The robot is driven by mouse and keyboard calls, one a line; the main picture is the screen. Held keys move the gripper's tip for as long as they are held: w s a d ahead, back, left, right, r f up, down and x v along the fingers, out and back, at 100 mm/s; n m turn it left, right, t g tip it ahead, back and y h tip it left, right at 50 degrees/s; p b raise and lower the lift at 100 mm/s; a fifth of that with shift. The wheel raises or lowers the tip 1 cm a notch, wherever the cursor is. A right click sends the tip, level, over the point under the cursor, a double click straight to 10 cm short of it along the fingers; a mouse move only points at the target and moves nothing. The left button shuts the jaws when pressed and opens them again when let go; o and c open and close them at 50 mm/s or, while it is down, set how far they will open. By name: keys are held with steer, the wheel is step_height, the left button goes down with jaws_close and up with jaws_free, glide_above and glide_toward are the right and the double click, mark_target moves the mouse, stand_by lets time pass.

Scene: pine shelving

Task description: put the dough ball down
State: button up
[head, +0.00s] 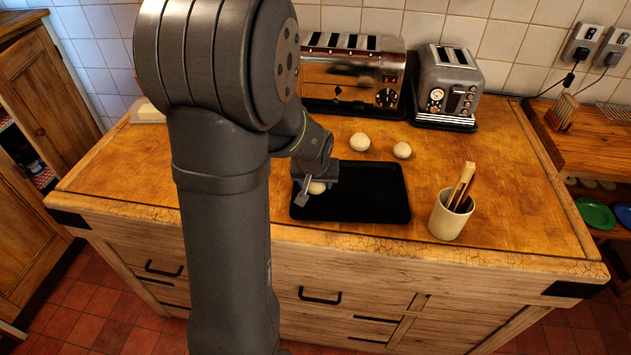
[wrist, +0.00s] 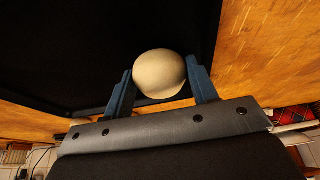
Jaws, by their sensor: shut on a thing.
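My gripper (wrist: 161,92) is shut on a pale dough ball (wrist: 159,72), which sits between its two blue fingers in the wrist view. In the head view the same dough ball (head: 317,187) shows partly below my gripper, over the left part of a black tray (head: 370,195). The black tray (wrist: 60,60) also fills much of the wrist view behind the ball. I cannot tell whether the ball touches the tray. Two more dough balls, a larger one (head: 360,141) and a smaller one (head: 402,150), lie on the wooden worktop behind the tray.
A cream pot (head: 448,222) with wooden utensils stands right of the tray. A large toaster (head: 352,75) and a smaller toaster (head: 447,88) stand at the back. A butter block (head: 150,113) is at the back left. The worktop (head: 520,190) is clear at the right.

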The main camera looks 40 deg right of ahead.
steer(key=shift+f, duration=0.1)
steer(key=o, duration=0.4)
steer(key=shift+s+r, duration=0.1)
steer(key=shift+r, duration=0.5)
steer(key=v, duration=1.1)
steer(key=shift+a+f, duration=0.1)
steer(key=x, duration=1.2)
steer(key=shift+f, duration=0.15)
steer(key=shift+r, duration=0.2)
